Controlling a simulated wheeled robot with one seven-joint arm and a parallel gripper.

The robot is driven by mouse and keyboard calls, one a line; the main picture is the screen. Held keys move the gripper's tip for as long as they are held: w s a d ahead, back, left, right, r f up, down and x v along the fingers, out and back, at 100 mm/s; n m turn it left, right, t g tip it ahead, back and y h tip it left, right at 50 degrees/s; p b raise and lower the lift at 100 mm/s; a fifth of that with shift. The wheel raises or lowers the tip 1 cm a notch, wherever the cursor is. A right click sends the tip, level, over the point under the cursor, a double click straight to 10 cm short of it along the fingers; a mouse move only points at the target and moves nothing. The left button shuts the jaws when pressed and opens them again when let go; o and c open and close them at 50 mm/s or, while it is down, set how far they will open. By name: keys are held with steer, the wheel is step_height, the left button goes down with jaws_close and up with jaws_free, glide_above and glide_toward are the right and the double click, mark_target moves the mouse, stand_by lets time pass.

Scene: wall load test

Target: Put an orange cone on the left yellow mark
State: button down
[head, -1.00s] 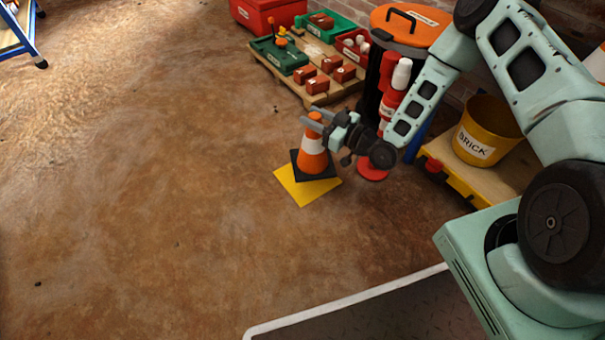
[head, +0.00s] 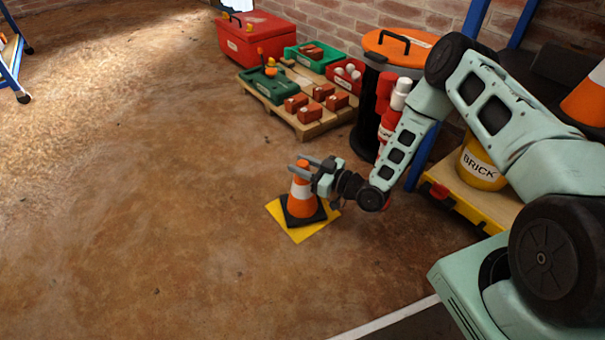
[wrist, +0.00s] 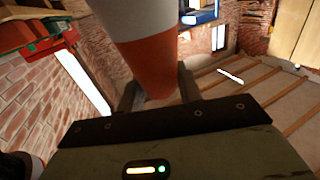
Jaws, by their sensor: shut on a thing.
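An orange cone (head: 300,191) with a white band and a black square base stands upright over a yellow mark (head: 291,233) on the floor. I cannot tell whether the base touches the mark. My gripper (head: 299,167) reaches in from the right and is shut on the cone near its top. In the wrist view the cone (wrist: 150,60) sits between the two fingers. A second orange cone (head: 587,103) is partly in view at the right edge.
A pallet (head: 308,130) with trays and bricks, a red box (head: 258,42) and a black bin with an orange lid (head: 398,48) stand along the wall. A yellow bucket (head: 481,165) is at the right.

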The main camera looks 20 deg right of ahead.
steer(key=shift+f, duration=0.45)
steer(key=shift+f, duration=0.15)
steer(key=c, duration=0.9)
jaws_free()
steer(key=shift+c, duration=0.2)
